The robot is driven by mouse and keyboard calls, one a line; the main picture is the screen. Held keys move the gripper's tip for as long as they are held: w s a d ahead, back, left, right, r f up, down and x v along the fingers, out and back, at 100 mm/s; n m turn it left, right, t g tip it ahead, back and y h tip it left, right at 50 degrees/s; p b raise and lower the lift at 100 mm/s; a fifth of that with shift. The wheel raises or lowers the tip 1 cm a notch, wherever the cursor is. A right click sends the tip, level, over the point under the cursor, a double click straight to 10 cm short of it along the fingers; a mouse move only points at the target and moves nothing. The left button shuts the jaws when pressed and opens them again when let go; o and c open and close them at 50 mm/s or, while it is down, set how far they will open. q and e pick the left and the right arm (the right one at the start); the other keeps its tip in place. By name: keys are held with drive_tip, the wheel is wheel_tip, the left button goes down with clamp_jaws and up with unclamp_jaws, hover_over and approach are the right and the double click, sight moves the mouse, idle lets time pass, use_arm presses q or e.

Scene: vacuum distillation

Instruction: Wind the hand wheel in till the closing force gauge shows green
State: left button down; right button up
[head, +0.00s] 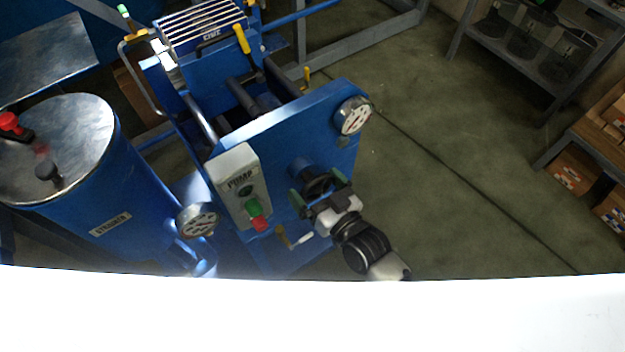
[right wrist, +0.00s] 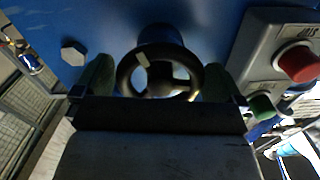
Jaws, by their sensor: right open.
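The dark hand wheel (head: 318,183) sits on a blue hub on the front of the blue end plate (head: 290,135). My right gripper (head: 319,191) is in front of it, with its green fingers open on either side of the rim. A pale mark is at the wheel's upper left there. A round white-faced gauge (head: 353,115) is at the plate's upper right corner. Its needle and colours are too small to read. My left gripper is not in view.
A grey PUMP box (head: 238,188) with green and red buttons is left of the wheel. A blue strainer drum (head: 75,165) with another gauge (head: 198,219) stands at left. Floor at right (head: 450,190) is clear.

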drive_tip(key=shift+x, duration=0.8)
drive_tip(key=c, duration=0.7)
drive_tip(key=shift+o, duration=0.2)
drive_tip(key=shift+r+m+p, duration=0.1)
drive_tip(key=shift+m+p, duration=0.3)
drive_tip(key=shift+m, duration=1.1)
drive_tip(key=o, duration=0.7)
drive_tip(key=shift+c, duration=0.2)
